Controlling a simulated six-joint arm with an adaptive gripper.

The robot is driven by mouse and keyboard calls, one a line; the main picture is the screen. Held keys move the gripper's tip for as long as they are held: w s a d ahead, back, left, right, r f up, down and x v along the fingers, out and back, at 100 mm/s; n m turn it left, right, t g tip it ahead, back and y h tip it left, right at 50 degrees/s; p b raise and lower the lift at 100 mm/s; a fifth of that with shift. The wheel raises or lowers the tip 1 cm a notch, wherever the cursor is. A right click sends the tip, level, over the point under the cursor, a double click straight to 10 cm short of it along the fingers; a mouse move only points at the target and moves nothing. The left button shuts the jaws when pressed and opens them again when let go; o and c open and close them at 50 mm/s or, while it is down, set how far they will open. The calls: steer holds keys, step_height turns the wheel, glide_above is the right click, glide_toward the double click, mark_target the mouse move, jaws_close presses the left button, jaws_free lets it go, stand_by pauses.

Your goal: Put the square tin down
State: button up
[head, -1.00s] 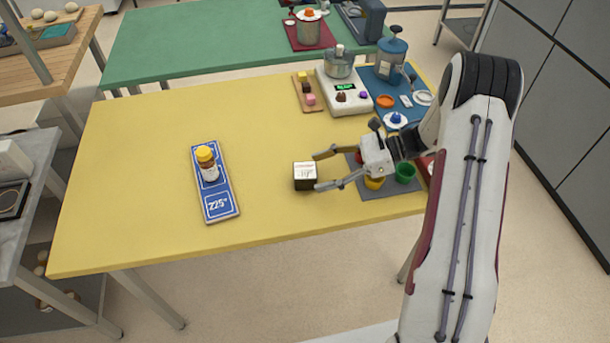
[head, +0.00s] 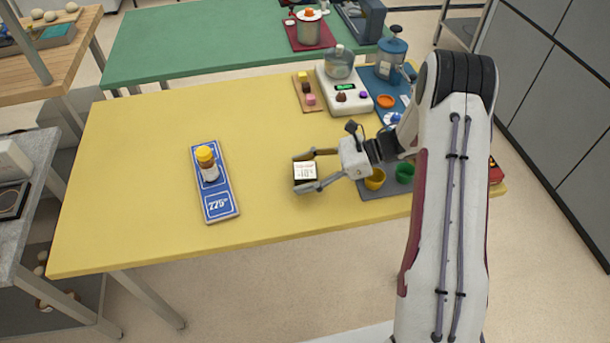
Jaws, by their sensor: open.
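The square tin (head: 304,174) is a small dark box with a white printed lid. It sits on the yellow table (head: 140,150), right of the blue board. My gripper (head: 305,170) reaches in from the right with its fingers apart, one at the far side of the tin and one at the near side. The jaws are open around the tin. I cannot tell whether either finger touches it.
A blue board (head: 220,204) holds a yellow-capped bottle (head: 207,163). A white scale-like machine (head: 345,98) and a wooden board with small blocks (head: 307,92) stand behind. Yellow (head: 375,180) and green (head: 405,172) cups sit under my arm. The table's left side is clear.

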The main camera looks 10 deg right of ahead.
mark_target(303, 170)
steer(key=c, duration=1.5)
steer(key=shift+r, duration=0.1)
steer(key=shift+r, duration=4.9)
